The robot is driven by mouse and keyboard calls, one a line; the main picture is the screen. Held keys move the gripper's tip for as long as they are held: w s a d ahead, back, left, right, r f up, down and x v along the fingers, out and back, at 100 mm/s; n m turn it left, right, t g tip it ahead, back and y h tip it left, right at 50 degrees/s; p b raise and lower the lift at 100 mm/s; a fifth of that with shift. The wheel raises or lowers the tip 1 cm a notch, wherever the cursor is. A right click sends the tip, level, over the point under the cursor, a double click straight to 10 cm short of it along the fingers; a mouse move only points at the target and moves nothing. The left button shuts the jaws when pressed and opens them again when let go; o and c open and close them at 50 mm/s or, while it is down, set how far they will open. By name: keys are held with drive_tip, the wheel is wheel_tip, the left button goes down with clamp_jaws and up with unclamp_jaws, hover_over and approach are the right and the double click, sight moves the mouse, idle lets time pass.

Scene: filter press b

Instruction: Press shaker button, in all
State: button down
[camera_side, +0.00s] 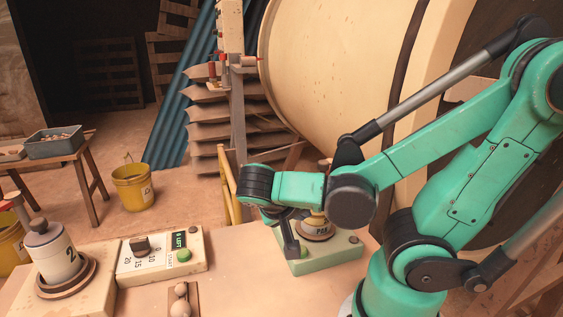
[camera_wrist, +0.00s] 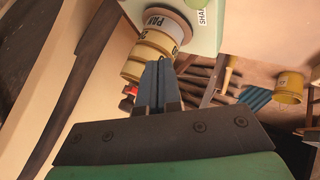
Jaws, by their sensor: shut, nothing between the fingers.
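My gripper (camera_side: 291,248) is shut and empty, pointing down beside the pale green shaker base (camera_side: 326,262). In the wrist view its closed fingers (camera_wrist: 159,66) point toward a yellow and tan ringed stack (camera_wrist: 155,48) marked "PAN". The shaker base also shows there (camera_wrist: 204,30), with a label cut off after "SHA". My gripper is apart from that button. Part of the shaker base is hidden behind my gripper.
A white jar (camera_side: 55,252) marked "2" stands on a round base at the far left. Small tan balls (camera_side: 181,303) sit in a holder in front of the control box. A yellow bucket (camera_side: 132,187), a grey bin (camera_side: 55,142) and a large cream drum (camera_side: 330,65) stand behind.

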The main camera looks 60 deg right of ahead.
drive_tip(key=shift+f, duration=2.55)
drive_tip(key=shift+r, duration=0.1)
idle(0.5)
drive_tip(key=shift+r, duration=2.4)
